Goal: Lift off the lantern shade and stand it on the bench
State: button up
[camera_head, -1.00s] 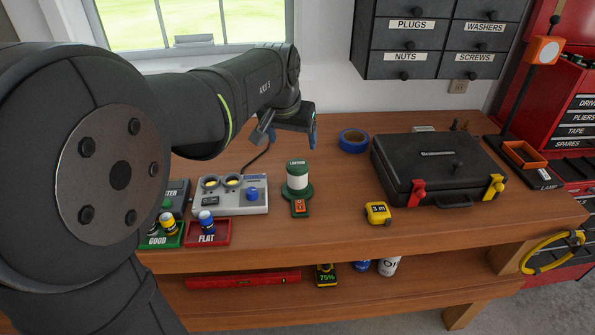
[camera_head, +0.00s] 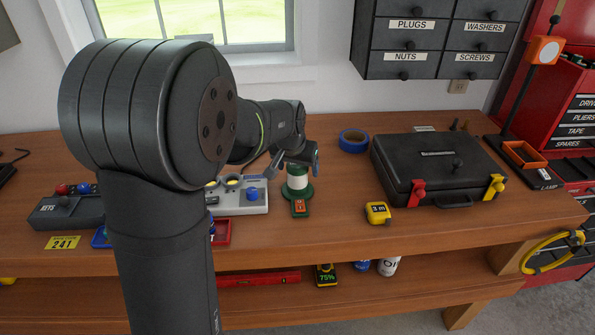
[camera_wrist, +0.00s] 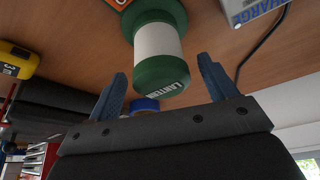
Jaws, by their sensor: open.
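The lantern stands upright on the bench (camera_head: 350,225), with a green base and switch plate and a white shade (camera_head: 298,181) under a green cap. In the wrist view, the white shade (camera_wrist: 158,41) and the cap marked LANTERN fill the upper middle; the base is partly cut off at the top. My gripper (camera_head: 303,163) is open and empty, just above and behind the lantern top, hiding much of the cap. In the wrist view its two blue fingers (camera_wrist: 162,72) appear on either side of the cap, with gaps; I cannot tell whether they reach around it.
A grey charger (camera_head: 240,200) stands close left of the lantern, with a cable behind it. A yellow tape measure (camera_head: 377,212), a blue tape roll (camera_head: 353,140) and a black case (camera_head: 435,165) lie to the right. Bare bench lies between lantern and tape measure.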

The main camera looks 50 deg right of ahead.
jog(key=x, duration=0.3)
jog(key=shift+w+f, duration=0.1)
jog(key=shift+f, duration=0.2)
jog(key=c, duration=1.1)
